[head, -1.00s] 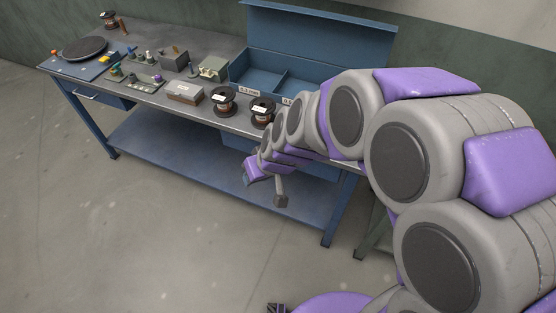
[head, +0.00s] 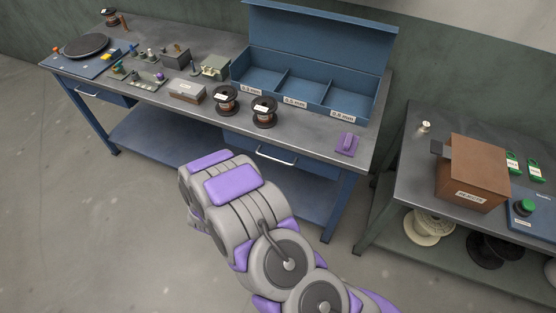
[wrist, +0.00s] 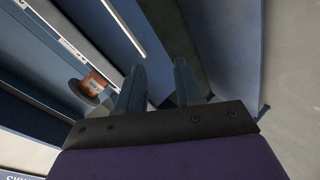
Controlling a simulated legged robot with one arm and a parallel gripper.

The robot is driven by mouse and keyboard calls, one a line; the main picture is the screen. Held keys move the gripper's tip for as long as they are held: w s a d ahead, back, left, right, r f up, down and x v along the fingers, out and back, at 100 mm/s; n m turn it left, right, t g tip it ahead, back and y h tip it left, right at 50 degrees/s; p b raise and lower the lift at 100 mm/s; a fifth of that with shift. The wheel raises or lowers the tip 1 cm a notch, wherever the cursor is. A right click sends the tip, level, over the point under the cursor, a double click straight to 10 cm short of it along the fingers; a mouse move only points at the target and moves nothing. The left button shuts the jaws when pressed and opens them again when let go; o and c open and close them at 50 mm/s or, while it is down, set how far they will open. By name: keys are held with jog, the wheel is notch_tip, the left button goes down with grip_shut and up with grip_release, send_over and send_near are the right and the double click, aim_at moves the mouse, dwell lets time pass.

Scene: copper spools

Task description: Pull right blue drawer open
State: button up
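The right blue drawer (head: 318,170) is under the front edge of the workbench in the head view, with a pale bar handle (head: 277,155) on its front. It looks shut. My arm in the head view hangs low in front of the bench, and my gripper is hidden there. In the wrist view my gripper (wrist: 158,82) has two blue-grey fingers standing apart with nothing seen between them. Blue panels and a pale bar (wrist: 123,27) lie beyond the fingers; I cannot tell whether the bar is the drawer handle. No contact shows.
The workbench top (head: 308,132) holds two copper spools (head: 264,111), a blue open box (head: 306,97) and a purple item (head: 347,144). A left drawer (head: 108,97) also shows. A second table (head: 400,180) with a brown carton (head: 472,172) stands right. Floor in front is clear.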

jog(key=s+d+n+t+h, duration=0.2)
jog(key=d+n+t+h, duration=0.1)
jog(key=d, duration=0.1)
jog(key=b, duration=0.3)
send_near(278, 160)
jog(key=x, duration=1)
jog(key=shift+w+d+f, duration=0.1)
jog(key=shift+w+f, duration=0.05)
jog(key=shift+f, duration=0.2)
jog(key=shift+c, duration=0.3)
grip_shut()
